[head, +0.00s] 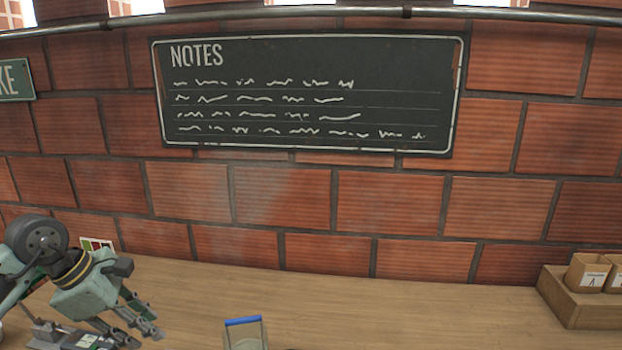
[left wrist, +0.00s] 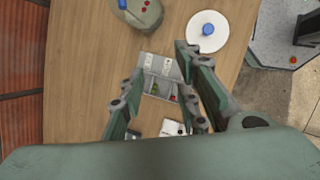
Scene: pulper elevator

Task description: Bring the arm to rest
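My left gripper (head: 142,320) is low at the left of the head view, above the wooden table. In the left wrist view its two fingers (left wrist: 160,68) stand well apart with nothing held between them. Below the fingers in that view is a grey compartmented tray (left wrist: 147,85) with pale cards or labels and small green and red items. How far below it lies, I cannot tell. My right gripper is in neither view.
The wooden table (head: 350,305) is bare mid-right. A blue-handled container (head: 244,338) stands at the front. A wooden crate (head: 558,297) with brown boxes is at right. A white disc with a blue knob (left wrist: 207,42) lies near the tray. A brick wall (head: 290,195) stands behind.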

